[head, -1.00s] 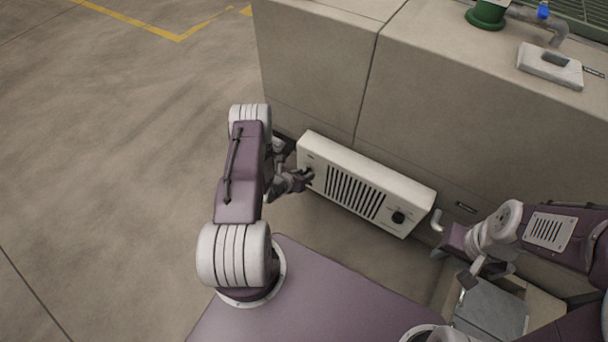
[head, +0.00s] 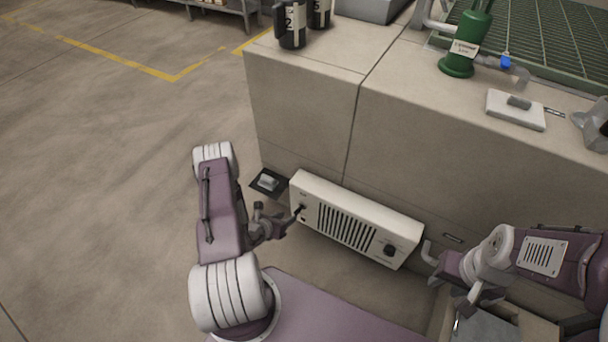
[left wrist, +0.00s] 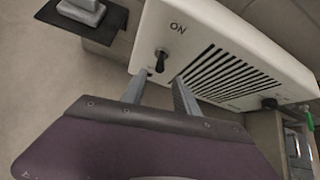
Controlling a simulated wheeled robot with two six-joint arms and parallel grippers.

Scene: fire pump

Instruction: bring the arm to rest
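My left gripper (head: 280,226) is at the left end of a white heater-like panel box (head: 345,219) low against the concrete block. In the left wrist view its two fingers (left wrist: 158,94) are apart, with nothing between them, just short of a black toggle switch (left wrist: 161,61) under the word "ON". My right gripper (head: 452,288) is at the lower right of the head view, beside the block and above a grey-topped box; its fingertips are not clear.
The concrete block (head: 300,110) carries a green pump (head: 464,45), a white pad (head: 516,110) and dark canisters (head: 291,25). A dark plate with a grey pedal-like piece (head: 268,181) lies left of the panel box. The floor at left is clear.

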